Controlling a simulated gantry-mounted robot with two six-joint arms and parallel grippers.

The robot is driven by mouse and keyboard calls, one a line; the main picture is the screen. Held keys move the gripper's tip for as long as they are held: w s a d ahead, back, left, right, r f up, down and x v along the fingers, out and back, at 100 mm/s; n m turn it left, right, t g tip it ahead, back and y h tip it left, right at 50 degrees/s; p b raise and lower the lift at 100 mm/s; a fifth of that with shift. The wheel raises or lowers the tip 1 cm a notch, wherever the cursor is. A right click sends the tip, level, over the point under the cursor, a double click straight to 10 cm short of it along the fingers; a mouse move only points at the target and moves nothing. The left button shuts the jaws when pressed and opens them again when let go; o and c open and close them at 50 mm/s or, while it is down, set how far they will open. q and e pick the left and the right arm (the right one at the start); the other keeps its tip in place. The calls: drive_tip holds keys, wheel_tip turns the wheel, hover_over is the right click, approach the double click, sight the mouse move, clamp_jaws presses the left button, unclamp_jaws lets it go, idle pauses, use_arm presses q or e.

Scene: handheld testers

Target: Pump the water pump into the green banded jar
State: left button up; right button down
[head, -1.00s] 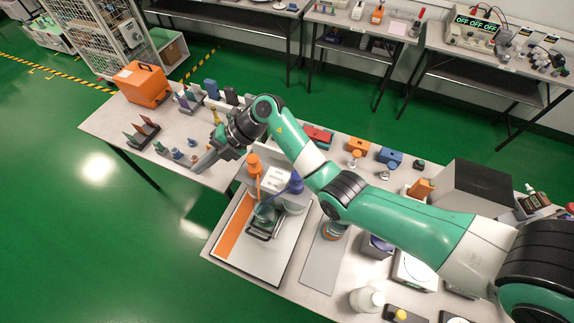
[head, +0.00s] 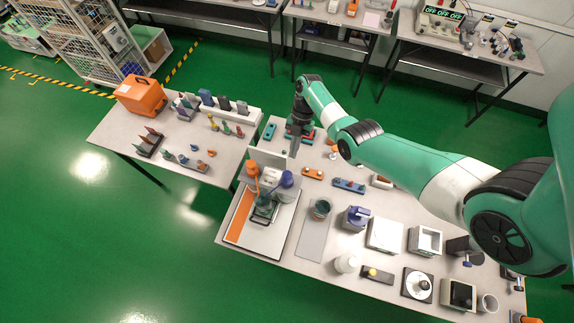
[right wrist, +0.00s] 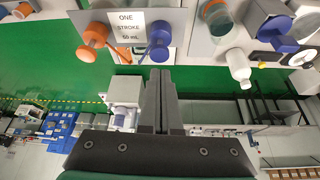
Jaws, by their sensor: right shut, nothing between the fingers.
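The pump stand shows an orange pump head (head: 252,167) and a blue pump head (head: 287,178), with a white label between them. In the right wrist view the orange knob (right wrist: 93,36) and blue knob (right wrist: 160,38) flank a label (right wrist: 129,26) reading "ONE STROKE 50 mL". A dark greenish jar (head: 263,211) stands in front of the pumps; its band is too small to tell. Another glass jar (head: 320,209) stands to the right. My right gripper (head: 294,150) is shut and empty, above and behind the stand, apart from both knobs. My left gripper is not in view.
A grey strip (head: 313,240) lies right of the white and orange board (head: 238,218). A blue-topped device (head: 356,217), a white bottle (head: 346,263) and several instruments crowd the table's right side. An orange case (head: 140,96) stands on the left table.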

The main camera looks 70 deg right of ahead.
sight(288, 174)
drive_tip(key=shift+f, duration=0.2)
drive_tip(key=b+x, duration=0.3)
drive_tip(key=x, duration=0.2)
drive_tip(key=shift+a+f+b, duration=0.15)
drive_tip(key=shift+f+b, duration=0.15)
drive_tip(key=shift+b, duration=0.05)
drive_tip(key=shift+w+a+f, duration=0.1)
drive_tip(key=shift+a+f, duration=0.2)
drive_tip(key=shift+f, duration=0.15)
wheel_tip(288, 174, down, 4)
drive_tip(key=b, duration=0.3)
drive_tip(key=shift+r, duration=0.3)
drive_tip(key=d, duration=0.1)
drive_tip(key=d+r+b, duration=0.1)
drive_tip(key=d, duration=0.1)
